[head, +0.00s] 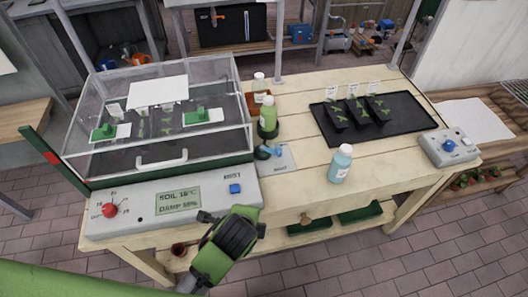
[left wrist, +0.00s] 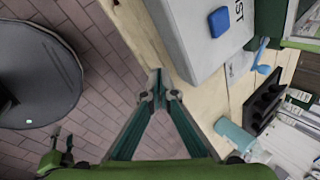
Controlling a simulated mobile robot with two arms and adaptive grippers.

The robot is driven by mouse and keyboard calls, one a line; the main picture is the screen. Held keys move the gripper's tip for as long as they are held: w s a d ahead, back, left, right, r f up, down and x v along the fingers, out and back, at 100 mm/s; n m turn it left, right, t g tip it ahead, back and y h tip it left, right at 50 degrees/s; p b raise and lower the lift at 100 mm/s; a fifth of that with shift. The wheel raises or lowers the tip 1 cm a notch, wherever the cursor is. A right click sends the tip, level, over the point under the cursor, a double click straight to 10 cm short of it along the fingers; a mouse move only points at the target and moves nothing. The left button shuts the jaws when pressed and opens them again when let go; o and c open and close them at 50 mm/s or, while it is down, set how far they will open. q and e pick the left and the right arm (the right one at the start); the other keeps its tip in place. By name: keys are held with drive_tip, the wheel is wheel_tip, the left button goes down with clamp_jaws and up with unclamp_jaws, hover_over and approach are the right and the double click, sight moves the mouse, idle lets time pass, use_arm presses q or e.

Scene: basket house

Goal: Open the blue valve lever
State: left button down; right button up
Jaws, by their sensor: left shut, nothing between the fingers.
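The blue valve lever (head: 277,151) sits on a small light plate on the wooden bench, right of the clear-lidded box. It also shows at the upper right of the left wrist view (left wrist: 263,56), as a light blue handle. My left gripper (head: 238,232) is in front of the bench's front edge, below and left of the lever and apart from it. In the left wrist view its fingertips (left wrist: 160,88) meet with nothing between them. What looks like my right gripper (left wrist: 62,148) shows small at the lower left of that view; its jaws are unclear.
The control panel (head: 120,218) with a blue MIST button lies left of the lever. A green bottle (head: 268,113) stands just behind the lever, and a light blue bottle (head: 341,164) to its right. A black tray (head: 400,116) holds seedlings. Bare bench lies between lever and front edge.

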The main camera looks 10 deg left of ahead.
use_arm(q)
drive_tip(key=w+d+r+m, duration=0.1)
drive_tip(key=m, duration=0.2)
drive_tip(key=w+d+r+m+t, duration=0.1)
drive_tip(key=w+d+r+m, duration=0.1)
drive_tip(key=m, duration=0.1)
drive_tip(key=w+d+r+m+t, duration=0.1)
drive_tip(key=w+r+m, duration=0.1)
drive_tip(key=m, duration=0.1)
drive_tip(key=shift+w+d+r+y, duration=0.1)
drive_tip(key=shift+d+y, duration=0.2)
drive_tip(key=shift+d, duration=0.1)
drive_tip(key=w+d+r+m+t, duration=0.2)
drive_tip(key=w+d+r+m, duration=0.15)
drive_tip(key=m, duration=0.35)
approach(278, 155)
wheel_tip(278, 155, down, 4)
drive_tip(key=shift+w+f, duration=0.15)
drive_tip(key=shift+w, duration=0.05)
drive_tip(key=shift+w+r+p, duration=0.2)
drive_tip(key=shift+w+p, duration=0.15)
drive_tip(key=shift+w, duration=0.25)
drive_tip(key=shift+w+r+p, duration=0.25)
drive_tip(key=shift+w+p, duration=0.1)
drive_tip(key=shift+w, duration=0.25)
drive_tip(key=shift+w+a, duration=0.1)
drive_tip(key=shift+w, duration=0.55)
